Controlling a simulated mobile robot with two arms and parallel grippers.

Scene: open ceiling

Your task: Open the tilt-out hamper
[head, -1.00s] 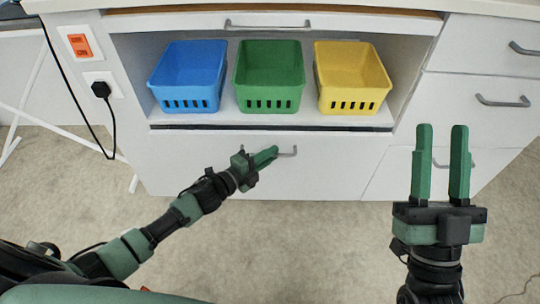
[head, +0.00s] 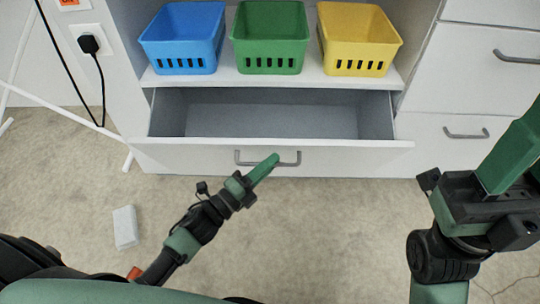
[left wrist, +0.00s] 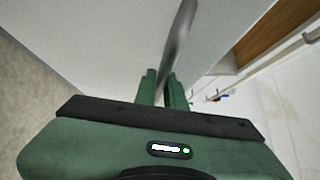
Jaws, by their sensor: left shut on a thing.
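The hamper is a white tilt-out front (head: 190,157) below the shelf, leaning outward with its grey, empty-looking interior (head: 270,112) showing. Its grey bar handle (head: 296,158) is on the front panel, and it also crosses the left wrist view as a blurred bar (left wrist: 180,35). My left gripper (head: 266,168) is shut on the handle; its fingers also show around the bar in the left wrist view (left wrist: 162,88). My right gripper (head: 520,155) is raised at the right edge, partly cut off, with its fingers apart and nothing seen between them.
Blue (head: 182,38), green (head: 270,38) and yellow (head: 358,40) baskets stand on the shelf above the hamper. White drawers (head: 490,60) are to the right. A plugged-in cable (head: 90,45) hangs at the left. A small white block (head: 125,227) lies on the floor. The floor in front is mostly clear.

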